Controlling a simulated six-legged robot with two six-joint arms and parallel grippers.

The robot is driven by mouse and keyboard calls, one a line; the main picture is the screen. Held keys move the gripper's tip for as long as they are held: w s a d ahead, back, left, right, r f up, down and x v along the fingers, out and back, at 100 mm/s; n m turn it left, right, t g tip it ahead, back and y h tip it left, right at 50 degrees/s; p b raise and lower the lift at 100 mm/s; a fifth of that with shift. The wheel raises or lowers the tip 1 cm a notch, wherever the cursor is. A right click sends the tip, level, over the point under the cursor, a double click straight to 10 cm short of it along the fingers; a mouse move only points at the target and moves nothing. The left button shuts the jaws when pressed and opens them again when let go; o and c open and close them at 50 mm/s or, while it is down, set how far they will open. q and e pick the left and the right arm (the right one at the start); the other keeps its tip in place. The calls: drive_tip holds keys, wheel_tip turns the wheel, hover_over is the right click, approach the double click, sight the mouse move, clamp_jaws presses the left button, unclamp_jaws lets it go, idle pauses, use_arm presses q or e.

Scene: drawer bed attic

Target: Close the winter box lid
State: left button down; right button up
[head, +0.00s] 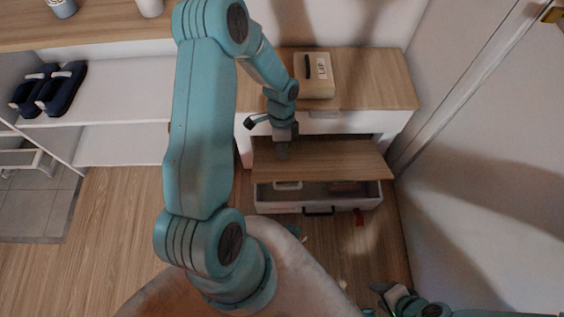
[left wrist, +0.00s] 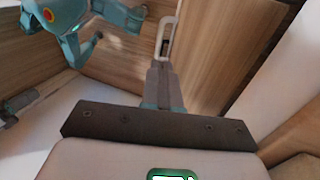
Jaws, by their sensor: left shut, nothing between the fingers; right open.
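The winter box (head: 318,207) is a white box low under the cabinet, with a dark handle on its front. Its wooden lid (head: 335,160) stands partly raised, leaving an opening along the front. A whitish item (head: 288,185) and a reddish item (head: 345,187) show inside. My left gripper (head: 282,152) is shut and empty at the lid's left part, over its upper face; whether it touches cannot be told. It also shows in the left wrist view (left wrist: 163,75), beside wooden surfaces. My right gripper (head: 385,293) is open and empty at the lower right, away from the box.
The cabinet's wooden top (head: 375,80) overhangs the box and bears a beige labelled box (head: 316,75). A white shelf (head: 120,100) with dark slippers (head: 60,90) stands left. A white wall or door (head: 490,150) is close right. A small red thing (head: 359,217) is at the box's front.

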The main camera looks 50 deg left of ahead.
use_arm(q)
drive_tip(key=b+x, duration=0.4)
drive_tip(key=x, duration=1)
drive_tip(key=shift+b, duration=0.35)
use_arm(e)
wheel_tip(320, 180, down, 5)
drive_tip(key=shift+r, duration=0.2)
use_arm(q)
drive_tip(key=shift+s+a, duration=0.1)
drive_tip(key=shift+a, duration=0.05)
drive_tip(key=shift+f, duration=0.1)
